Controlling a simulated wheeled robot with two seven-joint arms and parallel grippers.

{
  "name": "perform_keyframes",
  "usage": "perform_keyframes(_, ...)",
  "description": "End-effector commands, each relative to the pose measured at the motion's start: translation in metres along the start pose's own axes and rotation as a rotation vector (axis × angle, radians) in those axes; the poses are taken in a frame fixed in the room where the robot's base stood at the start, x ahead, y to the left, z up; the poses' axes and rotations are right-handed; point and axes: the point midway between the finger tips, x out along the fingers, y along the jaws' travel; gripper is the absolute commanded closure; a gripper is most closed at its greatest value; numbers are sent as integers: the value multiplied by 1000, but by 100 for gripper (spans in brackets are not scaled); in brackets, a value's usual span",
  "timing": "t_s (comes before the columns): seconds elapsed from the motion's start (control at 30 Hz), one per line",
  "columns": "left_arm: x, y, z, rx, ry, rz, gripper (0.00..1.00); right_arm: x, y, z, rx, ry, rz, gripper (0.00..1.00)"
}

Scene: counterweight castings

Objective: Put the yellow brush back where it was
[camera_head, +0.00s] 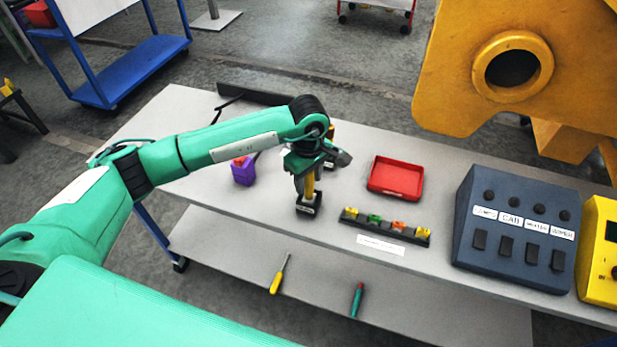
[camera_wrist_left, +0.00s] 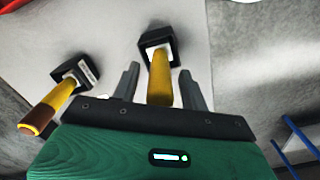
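A yellow-handled brush (camera_head: 309,184) stands upright on the table, its lower end a black block with a white label. It also shows in the left wrist view (camera_wrist_left: 160,80), with its handle between the fingers of my left gripper (camera_wrist_left: 160,85). The fingers are open, with a gap on each side of the handle. In the head view my left gripper (camera_head: 304,165) is over the handle's top. A second yellow-handled piece with a similar black block (camera_wrist_left: 78,74) is to the left in the wrist view, its handle end brown; the arm partly hides it in the head view. My right gripper is not in view.
A purple holder (camera_head: 243,173) stands left on the table (camera_head: 200,150). A red tray (camera_head: 396,178) and a black strip with coloured pieces (camera_head: 385,227) lie to the right, before a dark switch box (camera_head: 512,235). A large yellow casting (camera_head: 455,90) rises behind. Tools lie on the lower shelf.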

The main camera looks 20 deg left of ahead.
Motion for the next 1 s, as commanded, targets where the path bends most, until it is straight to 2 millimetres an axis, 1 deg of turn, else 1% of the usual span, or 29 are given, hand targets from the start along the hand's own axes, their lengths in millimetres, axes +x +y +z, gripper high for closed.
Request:
perform_keyframes(0.1,-1,0,0,0,0,0,55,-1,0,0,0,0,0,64)
perform_keyframes(0.2,-5,0,0,0,0,0,55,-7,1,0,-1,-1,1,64)
perform_keyframes(0.27,-9,1,0,0,0,4,55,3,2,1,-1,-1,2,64)
perform_keyframes(0.37,-26,1,0,1,2,5,55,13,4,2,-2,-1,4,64)
perform_keyframes(0.5,-57,1,0,0,2,6,55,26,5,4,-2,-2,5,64)
perform_keyframes(0.7,-95,1,0,0,1,4,55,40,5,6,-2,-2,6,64)
perform_keyframes(0.8,-108,1,0,0,0,3,55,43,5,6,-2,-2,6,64)
perform_keyframes(0.9,-117,0,0,0,1,2,55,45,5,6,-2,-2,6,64)
perform_keyframes(1.0,-122,0,0,0,0,1,55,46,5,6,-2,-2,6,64)
